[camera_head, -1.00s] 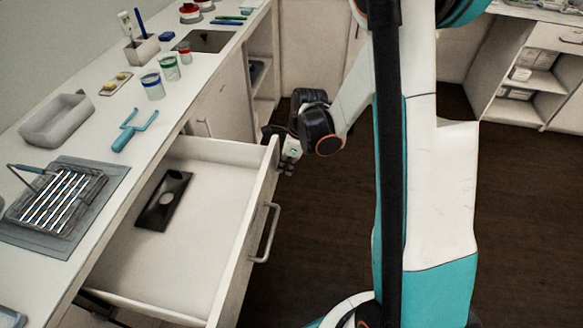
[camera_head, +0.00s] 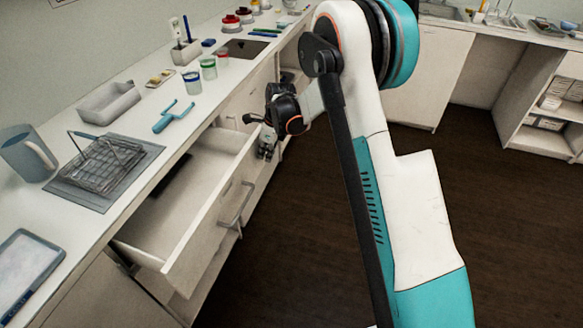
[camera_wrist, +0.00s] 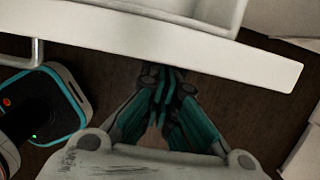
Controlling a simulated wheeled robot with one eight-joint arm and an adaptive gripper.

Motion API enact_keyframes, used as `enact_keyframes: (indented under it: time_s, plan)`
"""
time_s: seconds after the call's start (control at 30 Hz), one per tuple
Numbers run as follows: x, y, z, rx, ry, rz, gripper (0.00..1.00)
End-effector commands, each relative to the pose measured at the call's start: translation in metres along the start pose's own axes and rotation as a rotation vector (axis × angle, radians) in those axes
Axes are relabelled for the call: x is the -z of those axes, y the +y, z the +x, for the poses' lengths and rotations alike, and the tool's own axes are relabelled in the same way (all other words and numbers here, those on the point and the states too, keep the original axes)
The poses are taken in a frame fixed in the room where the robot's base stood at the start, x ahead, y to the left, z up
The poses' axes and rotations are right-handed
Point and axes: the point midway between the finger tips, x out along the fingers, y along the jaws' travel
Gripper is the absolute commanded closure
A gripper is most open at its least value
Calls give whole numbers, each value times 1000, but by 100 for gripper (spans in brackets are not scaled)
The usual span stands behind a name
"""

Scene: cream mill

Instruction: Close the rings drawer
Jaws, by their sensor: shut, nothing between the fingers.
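A white drawer (camera_head: 205,205) stands partly pulled out below the left counter. I take it for the rings drawer; no label is readable. Its bar handle (camera_head: 236,205) is on the front panel, and part of the handle shows in the wrist view (camera_wrist: 22,62). A dark flat item (camera_head: 178,178) lies inside, partly hidden by the counter. My gripper (camera_head: 266,150) is shut and empty at the far end of the drawer front, on the outer side. In the wrist view the fingertips (camera_wrist: 165,78) meet the front panel's edge (camera_wrist: 200,52); contact is unclear.
Open shelves (camera_head: 540,105) stand at the right. The dark floor (camera_head: 500,230) is clear.

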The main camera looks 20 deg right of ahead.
Motion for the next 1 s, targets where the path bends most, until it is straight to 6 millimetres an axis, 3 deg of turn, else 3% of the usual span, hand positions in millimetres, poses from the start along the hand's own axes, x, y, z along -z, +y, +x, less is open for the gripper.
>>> enact_keyframes:
  time_s: [0.03, 0.2, 0.5, 0.7, 1.0]
  plan:
    - [-18, -2, 4, -1, 0, -4, 100]
    - [-65, -4, 16, 0, 0, -4, 100]
    - [-134, -4, 33, 0, 0, -2, 100]
    - [-164, -4, 41, 0, 0, -1, 100]
    - [-181, -5, 46, 1, 0, 0, 100]
